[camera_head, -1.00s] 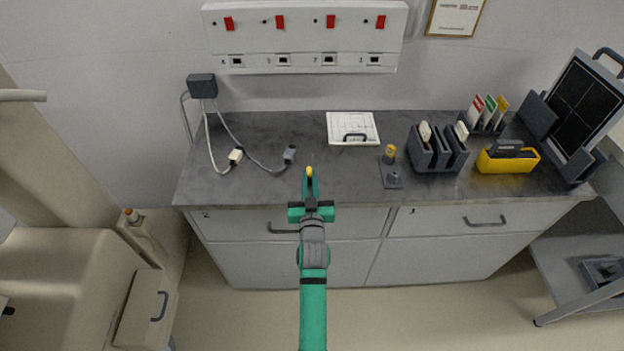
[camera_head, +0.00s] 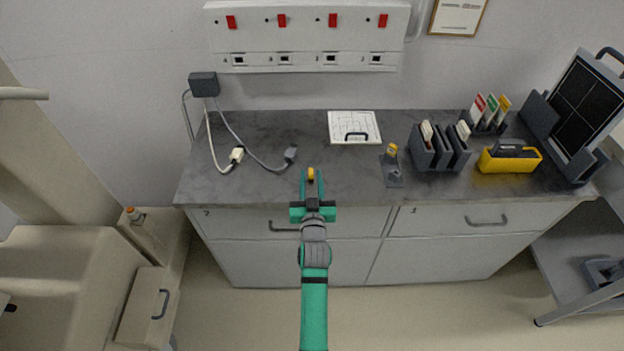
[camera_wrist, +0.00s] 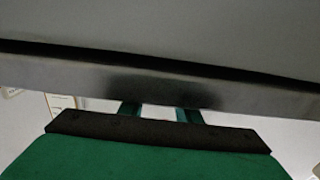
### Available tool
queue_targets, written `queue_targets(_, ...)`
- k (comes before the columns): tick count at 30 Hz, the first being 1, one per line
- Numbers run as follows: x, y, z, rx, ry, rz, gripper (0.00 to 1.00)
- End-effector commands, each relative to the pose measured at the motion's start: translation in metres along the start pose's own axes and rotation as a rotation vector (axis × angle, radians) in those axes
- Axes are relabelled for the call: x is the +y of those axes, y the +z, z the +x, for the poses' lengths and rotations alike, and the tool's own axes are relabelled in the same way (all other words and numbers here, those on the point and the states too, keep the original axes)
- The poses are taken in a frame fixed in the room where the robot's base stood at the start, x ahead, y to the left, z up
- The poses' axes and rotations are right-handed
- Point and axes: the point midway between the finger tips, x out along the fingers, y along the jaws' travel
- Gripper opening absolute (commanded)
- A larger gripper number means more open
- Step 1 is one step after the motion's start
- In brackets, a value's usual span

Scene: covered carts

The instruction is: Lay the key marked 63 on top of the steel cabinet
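A small yellow-headed piece (camera_head: 310,174), apparently the key, shows between the fingertips of my gripper (camera_head: 311,178). Its marking is too small to read. My gripper's green fingers stand apart on either side of it, over the front part of the dark worktop. I cannot tell whether the key touches the top. The grey cabinet (camera_head: 345,258) with numbered drawers is under this worktop (camera_head: 250,185). In the wrist view the two fingers (camera_wrist: 160,113) also stand apart, partly hidden by my dark gripper body. The key is not visible there.
A small stand with a yellow piece (camera_head: 392,150) is right of my gripper. Beyond it are a dark rack (camera_head: 440,160), a yellow-and-dark case (camera_head: 508,160) and a dark panel (camera_head: 580,110).

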Motion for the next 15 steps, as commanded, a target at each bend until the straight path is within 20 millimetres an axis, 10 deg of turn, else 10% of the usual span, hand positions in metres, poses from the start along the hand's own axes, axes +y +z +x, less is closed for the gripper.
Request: queue_targets(15,-0.003,-0.004,-0.079,-0.001,-0.005,0.0,0.3)
